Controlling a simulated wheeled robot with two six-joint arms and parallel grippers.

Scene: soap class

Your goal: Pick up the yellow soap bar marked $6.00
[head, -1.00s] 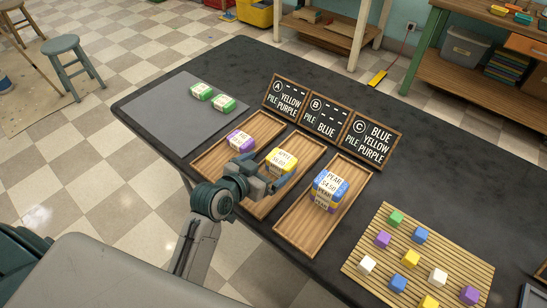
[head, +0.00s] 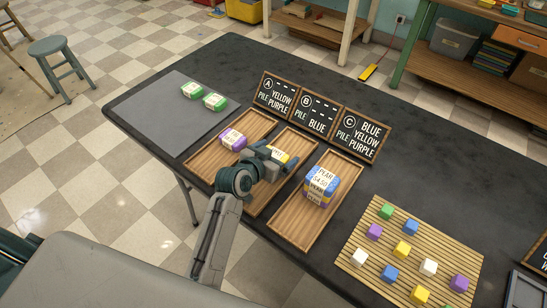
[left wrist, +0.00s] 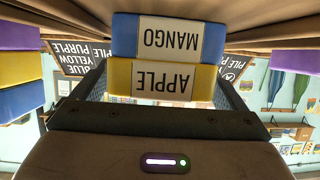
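The yellow soap bar (head: 280,155) is in the middle wooden tray (head: 262,196), partly hidden behind my left gripper (head: 274,158). In the left wrist view, which is upside down, the yellow bar (left wrist: 160,78) is labelled APPLE and rests on a blue MANGO bar (left wrist: 168,38). Its price is not readable now. The two fingers of my left gripper stand at either side of the yellow bar's near end and look open; I cannot tell whether they touch it. My right gripper is not in view.
A purple bar (head: 233,139) lies in the left tray. A blue-topped pile (head: 320,185) stands in the right tray. Signs A, B and C (head: 316,116) stand behind the trays. Two green-and-white bars (head: 204,96) lie on a grey mat. Coloured cubes sit on a slatted mat (head: 350,250).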

